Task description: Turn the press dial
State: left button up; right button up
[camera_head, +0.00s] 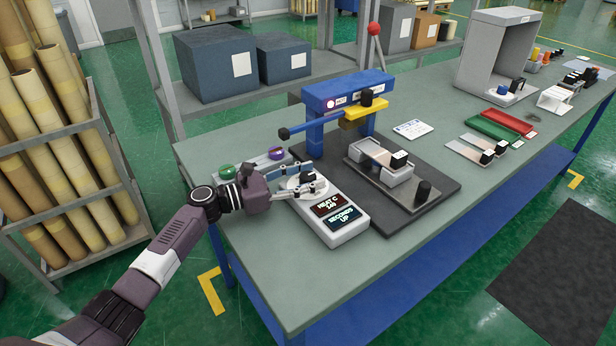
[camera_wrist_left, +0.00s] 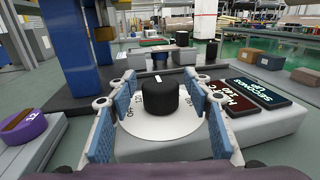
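The press dial is a black round knob (camera_head: 307,177) with a white mark, on a pale disc of the white control box (camera_head: 346,233). In the left wrist view the knob (camera_wrist_left: 159,99) stands in the middle, on a disc (camera_wrist_left: 160,128) with "OFF" lettered at its left. My left gripper (camera_head: 312,180) is around the dial; in the left wrist view its blue-padded fingers (camera_wrist_left: 160,84) stand on both sides of the knob with visible gaps. The box's displays read "HEAT C 140" (camera_head: 328,204) and "SECONDS UP" (camera_head: 343,219). My right gripper is not in view.
The blue press (camera_head: 345,92) with a yellow head (camera_head: 362,112) stands behind the box, on a dark mat (camera_head: 440,193). Red and green trays (camera_head: 494,126) lie farther right.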

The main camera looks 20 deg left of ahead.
pick_arm(q)
jog(key=shift+s+a, duration=0.1)
jog(key=shift+a, duration=0.1)
jog(key=v, duration=1.1)
jog(key=shift+s+a, duration=0.25)
